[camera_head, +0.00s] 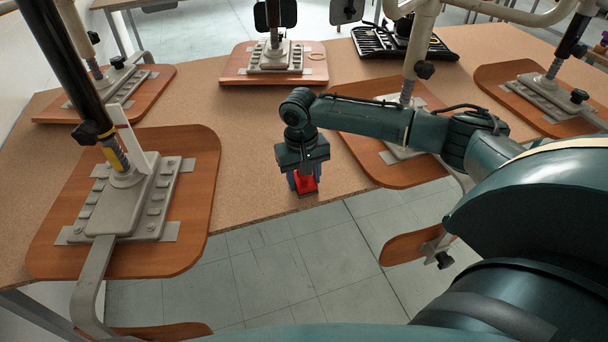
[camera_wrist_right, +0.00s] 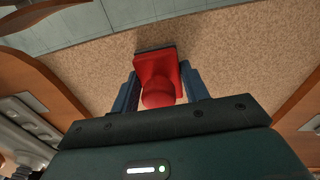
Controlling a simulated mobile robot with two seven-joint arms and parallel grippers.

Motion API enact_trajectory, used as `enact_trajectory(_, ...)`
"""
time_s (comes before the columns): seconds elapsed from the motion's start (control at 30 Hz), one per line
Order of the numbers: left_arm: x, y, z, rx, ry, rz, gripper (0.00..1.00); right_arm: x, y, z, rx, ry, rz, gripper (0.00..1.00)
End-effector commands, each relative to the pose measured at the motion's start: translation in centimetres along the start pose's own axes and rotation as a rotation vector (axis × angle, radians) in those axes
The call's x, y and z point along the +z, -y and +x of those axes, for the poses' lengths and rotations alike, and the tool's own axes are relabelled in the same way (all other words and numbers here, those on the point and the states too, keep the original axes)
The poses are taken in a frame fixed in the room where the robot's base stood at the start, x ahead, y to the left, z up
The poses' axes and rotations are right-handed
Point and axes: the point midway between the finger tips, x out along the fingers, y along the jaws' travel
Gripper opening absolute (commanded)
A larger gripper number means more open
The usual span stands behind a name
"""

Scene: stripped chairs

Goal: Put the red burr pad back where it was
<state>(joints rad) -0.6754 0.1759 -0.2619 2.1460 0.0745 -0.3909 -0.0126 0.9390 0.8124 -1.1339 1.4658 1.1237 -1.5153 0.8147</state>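The red burr pad (camera_head: 305,183) is at the front edge of the brown tabletop, between the fingers of my right gripper (camera_head: 304,182). In the right wrist view the pad (camera_wrist_right: 157,70) has a rounded red knob towards the camera and a dark base at its far end. My left gripper is not in view.
The brown tabletop (camera_head: 250,130) carries several upturned wooden chair seats, with one at left (camera_head: 195,190) and one behind my right arm. Bare tabletop lies left of my gripper; tiled floor (camera_head: 270,270) begins past the front edge.

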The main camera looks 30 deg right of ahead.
Motion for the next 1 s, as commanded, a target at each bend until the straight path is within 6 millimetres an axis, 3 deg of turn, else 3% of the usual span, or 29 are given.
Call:
enact_trajectory(0.27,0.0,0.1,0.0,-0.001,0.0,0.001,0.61,0.0,0.0,0.0,0.0,0.0,0.0,0.67)
enact_trajectory(0.57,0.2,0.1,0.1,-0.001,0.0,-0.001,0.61,-0.1,0.0,-0.4,0.0,-0.003,0.001,0.67)
enact_trajectory(0.67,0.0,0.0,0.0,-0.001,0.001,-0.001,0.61,-0.1,0.0,-1.7,-0.001,-0.002,0.001,0.67)
enact_trajectory(1.0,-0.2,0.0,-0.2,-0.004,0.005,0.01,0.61,-0.1,0.1,-8.9,-0.003,-0.004,0.0,0.67)
